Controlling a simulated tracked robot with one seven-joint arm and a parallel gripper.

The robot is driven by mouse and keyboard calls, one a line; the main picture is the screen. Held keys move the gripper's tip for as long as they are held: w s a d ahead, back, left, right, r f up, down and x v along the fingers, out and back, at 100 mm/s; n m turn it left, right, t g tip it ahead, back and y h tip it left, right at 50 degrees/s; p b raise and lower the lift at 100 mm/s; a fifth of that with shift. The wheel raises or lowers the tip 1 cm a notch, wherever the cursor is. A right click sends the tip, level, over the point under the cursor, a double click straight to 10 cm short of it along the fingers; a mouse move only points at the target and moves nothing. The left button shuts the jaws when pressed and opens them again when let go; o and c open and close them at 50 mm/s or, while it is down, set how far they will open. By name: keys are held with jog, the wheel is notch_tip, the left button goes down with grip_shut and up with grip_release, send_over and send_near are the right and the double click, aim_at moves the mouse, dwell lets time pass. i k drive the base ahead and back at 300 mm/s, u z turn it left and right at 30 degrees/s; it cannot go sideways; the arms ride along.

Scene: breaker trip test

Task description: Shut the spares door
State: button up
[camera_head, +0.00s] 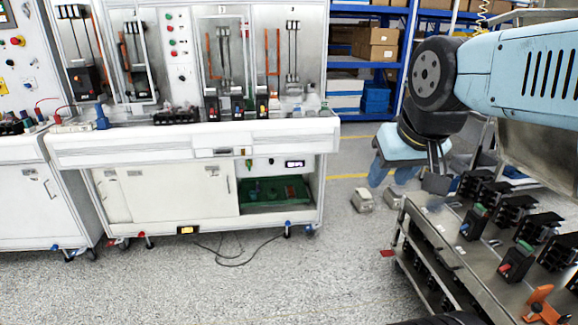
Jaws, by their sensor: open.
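No label reading spares can be made out. Under the middle white bench, a white door panel (180,193) with a handle covers the left and centre of the lower cabinet. To its right the cabinet stands open, and a green item (275,192) shows in the opening. Another white door (30,208) with a handle is on the cabinet at the far left and looks closed. My gripper (410,176) hangs at the right of the view, pointing down, open and empty. One finger is hard to make out.
A metal cart (430,235) with several black breakers stands at lower right, below my arm. Black cable (235,255) lies on the floor before the cabinet. The grey floor in front is otherwise clear.

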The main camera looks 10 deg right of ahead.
aim_at(158, 193)
jog(key=z, duration=0.1)
jog(key=i, duration=1)
jog(key=u, duration=0.1)
